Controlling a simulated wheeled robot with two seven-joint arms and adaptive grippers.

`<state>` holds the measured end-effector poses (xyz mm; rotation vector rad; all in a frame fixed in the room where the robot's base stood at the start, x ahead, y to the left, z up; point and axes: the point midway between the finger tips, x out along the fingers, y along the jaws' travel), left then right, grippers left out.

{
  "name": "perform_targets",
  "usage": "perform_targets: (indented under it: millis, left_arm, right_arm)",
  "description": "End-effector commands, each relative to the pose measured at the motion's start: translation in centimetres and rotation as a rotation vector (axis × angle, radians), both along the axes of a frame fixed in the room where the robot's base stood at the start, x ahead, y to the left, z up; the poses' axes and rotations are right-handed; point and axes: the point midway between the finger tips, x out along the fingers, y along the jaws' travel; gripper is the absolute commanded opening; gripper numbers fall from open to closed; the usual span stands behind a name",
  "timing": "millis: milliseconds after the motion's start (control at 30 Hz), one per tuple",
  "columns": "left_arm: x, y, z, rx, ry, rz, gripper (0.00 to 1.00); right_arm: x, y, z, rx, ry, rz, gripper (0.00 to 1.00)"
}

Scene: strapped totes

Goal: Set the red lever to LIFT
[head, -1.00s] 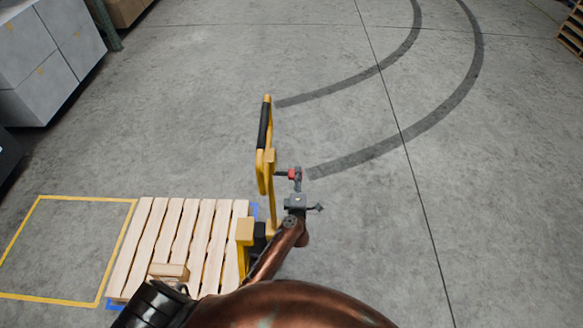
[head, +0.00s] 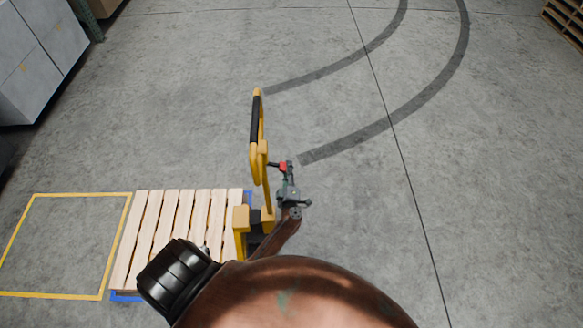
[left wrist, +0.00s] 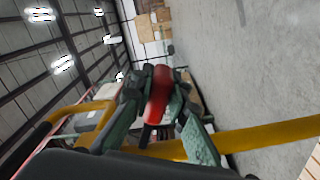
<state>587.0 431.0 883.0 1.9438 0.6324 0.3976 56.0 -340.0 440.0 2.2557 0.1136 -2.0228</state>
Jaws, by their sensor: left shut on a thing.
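The red lever (head: 283,166) sits beside the yellow handle (head: 262,150) of a pallet jack, low on its right side in the head view. My left gripper (head: 286,172) is at the lever, coming from below. In the left wrist view the lever (left wrist: 158,95) shows as a red grip between the two green-grey fingers of my left gripper (left wrist: 160,85), which are shut on it. The fingers hide part of the lever. No LIFT marking is readable. My right gripper is not in view.
A slatted wooden pallet (head: 185,225) lies left of the jack's yellow mast, over blue floor marking. A yellow floor outline (head: 65,194) is further left. Grey cabinets (head: 40,60) stand at the upper left. The floor right of the jack is clear.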

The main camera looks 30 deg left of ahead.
Motion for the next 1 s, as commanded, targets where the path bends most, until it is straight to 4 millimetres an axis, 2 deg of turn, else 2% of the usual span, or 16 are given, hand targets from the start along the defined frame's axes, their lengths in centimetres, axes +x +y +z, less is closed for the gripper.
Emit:
perform_targets:
  millis: [167,200,467,767,1000]
  left_arm:
    - [-0.1,0.0,-0.2,0.002,0.005,0.0,0.0]
    - [-0.1,0.0,-0.3,0.002,0.006,0.001,0.16]
    - [0.0,-0.1,-0.2,0.0,0.003,0.0,0.33]
    - [-0.2,-0.2,-0.1,-0.001,0.002,0.0,0.33]
    - [-3.0,-2.2,-0.3,-0.003,0.004,0.001,0.33]
  right_arm:
    - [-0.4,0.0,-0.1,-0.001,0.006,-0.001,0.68]
    - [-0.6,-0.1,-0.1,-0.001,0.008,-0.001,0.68]
    - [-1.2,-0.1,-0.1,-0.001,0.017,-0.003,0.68]
    - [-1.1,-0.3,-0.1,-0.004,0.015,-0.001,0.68]
    - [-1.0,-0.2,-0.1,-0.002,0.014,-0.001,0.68]
